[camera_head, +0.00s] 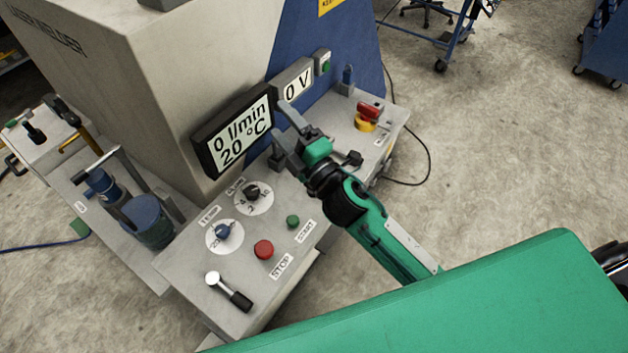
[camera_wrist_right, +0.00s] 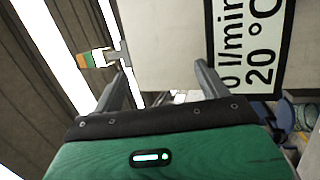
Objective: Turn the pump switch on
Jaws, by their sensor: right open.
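The grey control panel (camera_head: 205,285) carries several controls, and I cannot tell for sure which is the pump switch. A red switch on a yellow base (camera_head: 367,117) sits at its far right end. A green button (camera_head: 292,222) by a START label and a red button (camera_head: 263,249) by a STOP label sit in the middle. My right gripper (camera_head: 281,130) is open and empty, in front of the black-framed display (camera_head: 240,128) reading 0 l/min and 20 °C. Its two spread fingers (camera_wrist_right: 162,78) also show in the right wrist view. My left gripper is out of view.
A blue knob (camera_head: 223,231), a black knob (camera_head: 252,192) and a black-handled lever (camera_head: 232,292) lie left on the panel. A 0 V display (camera_head: 295,86) stands behind my right gripper. A green surface (camera_head: 440,315) fills the lower right. Open floor lies right of the panel.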

